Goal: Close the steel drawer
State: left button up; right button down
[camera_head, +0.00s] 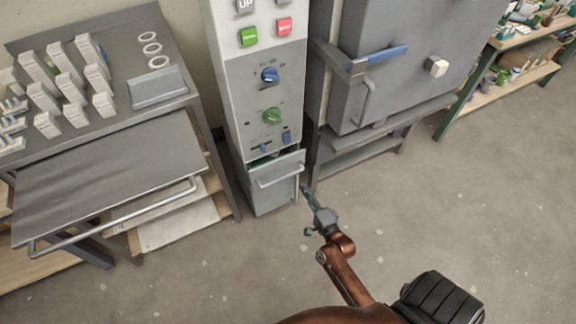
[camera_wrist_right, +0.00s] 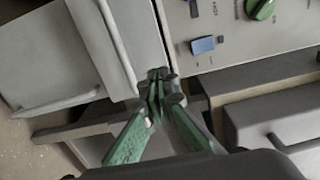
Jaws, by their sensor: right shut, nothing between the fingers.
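The small steel drawer (camera_head: 276,183) is at the bottom of the control column, with a bar handle on its front. It stands slightly open, with a dark gap along its top edge. In the right wrist view the drawer front (camera_wrist_right: 135,40) shows with its handle at the left of the fingers. My right gripper (camera_head: 306,191) is beside the drawer's right edge in the head view. Its green fingers (camera_wrist_right: 157,80) are shut and empty, close to that edge; I cannot tell whether they touch it. My left gripper is not in view.
The control column (camera_head: 262,95) with knobs and buttons rises above the drawer. A grey kiln (camera_head: 400,80) on a stand is to the right. A grey table (camera_head: 115,105) with white blocks and a long bar handle is to the left. The floor (camera_head: 450,210) in front is clear.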

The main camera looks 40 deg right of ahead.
jog(key=b, duration=0.3)
send_near(286, 159)
jog(key=w, duration=0.2)
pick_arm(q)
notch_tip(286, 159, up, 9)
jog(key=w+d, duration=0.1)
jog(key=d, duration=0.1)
pick_arm(e)
jog(key=x, duration=0.1)
jog(key=b+x, duration=0.1)
jog(key=x, duration=0.2)
jog(key=shift+d+f+b, duration=0.15)
jog(key=shift+f+b, duration=0.1)
jog(key=shift+b, duration=0.15)
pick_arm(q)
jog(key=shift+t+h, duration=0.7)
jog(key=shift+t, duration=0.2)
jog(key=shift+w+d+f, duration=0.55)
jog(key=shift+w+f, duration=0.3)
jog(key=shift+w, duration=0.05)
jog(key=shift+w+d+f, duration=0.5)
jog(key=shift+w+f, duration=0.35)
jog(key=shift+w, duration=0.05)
pick_arm(e)
jog(key=shift+w+d+r, duration=0.1)
jog(key=shift+w+r, duration=0.05)
jog(key=shift+w, duration=0.25)
jog(key=shift+d, duration=0.1)
